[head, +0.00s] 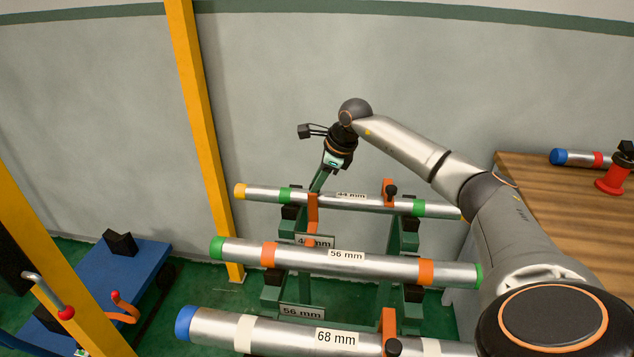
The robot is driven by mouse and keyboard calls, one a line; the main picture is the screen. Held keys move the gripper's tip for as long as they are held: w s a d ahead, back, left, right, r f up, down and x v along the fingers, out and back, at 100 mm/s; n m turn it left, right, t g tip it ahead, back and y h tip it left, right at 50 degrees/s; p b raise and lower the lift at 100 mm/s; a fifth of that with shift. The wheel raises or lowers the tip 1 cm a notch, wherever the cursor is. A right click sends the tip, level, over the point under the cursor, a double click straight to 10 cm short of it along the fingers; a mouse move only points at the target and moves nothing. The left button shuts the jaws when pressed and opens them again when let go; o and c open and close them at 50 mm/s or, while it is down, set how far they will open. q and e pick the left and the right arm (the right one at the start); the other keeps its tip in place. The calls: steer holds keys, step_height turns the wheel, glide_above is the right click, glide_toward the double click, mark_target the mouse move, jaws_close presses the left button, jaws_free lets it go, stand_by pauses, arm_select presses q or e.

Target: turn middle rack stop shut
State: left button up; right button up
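A green rack (410,292) holds three grey pipes: a 44 mm pipe (349,197) at the back, a 56 mm pipe (345,263) in the middle and a 68 mm pipe (285,333) in front. One orange stop (388,193) with a black knob stands at the back pipe, and another orange stop (389,322) at the front pipe. An orange strip (313,212) crosses the back pipe further left. I cannot tell a separate stop at the middle pipe. My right gripper (323,177) points down above the back pipe, near that strip; its fingertips are unclear. My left gripper is out of view.
A wooden table (560,205) at the right carries a blue-ended pipe (580,158) and a red stand (612,179). A yellow post (203,140) rises behind the rack's left side. My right arm covers the rack's right side.

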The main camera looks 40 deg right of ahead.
jaws_close()
stand_by(1.4)
